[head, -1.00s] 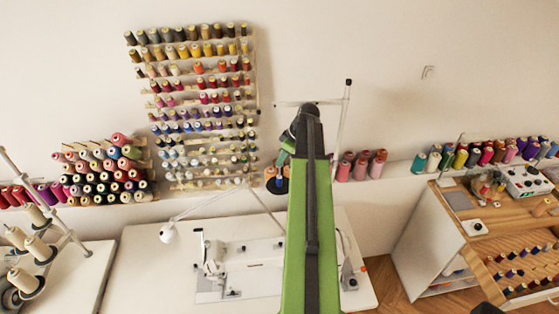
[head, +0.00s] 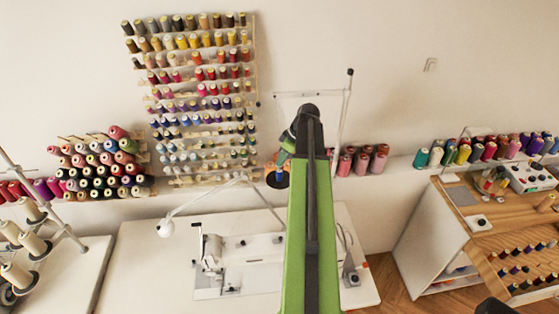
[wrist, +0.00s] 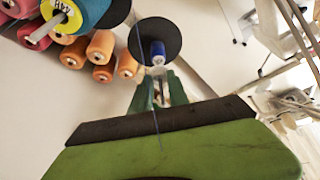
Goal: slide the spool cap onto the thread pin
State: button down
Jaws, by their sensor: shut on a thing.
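The spool cap (wrist: 153,42) is a black disc with a blue stem in its middle. My gripper (wrist: 158,92), with green fingers, is shut on the stem in the wrist view. The disc faces away from the gripper. A pale metal rod, which looks like the thread pin (wrist: 46,27), sticks out of a blue spool with a yellow end at the upper left, apart from the cap. In the head view the cap (head: 278,179) hangs beside my gripper (head: 285,160), left of the green arm, which hides what lies behind it. The pin cannot be made out there.
Several orange and pink spools (wrist: 101,47) lie close left of the cap. A wall rack of spools (head: 205,100) stands left of my arm. A sewing machine (head: 212,250) stands on the white table (head: 150,275) below. A thin white stand (head: 341,120) rises to the right.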

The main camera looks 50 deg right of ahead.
jog(key=shift+f+b, duration=1.1)
jog(key=shift+f, duration=0.15)
jog(key=c, duration=1.2)
grip_release()
jog(key=shift+r, duration=0.1)
jog(key=p+v, duration=1.1)
jog(key=v, duration=0.1)
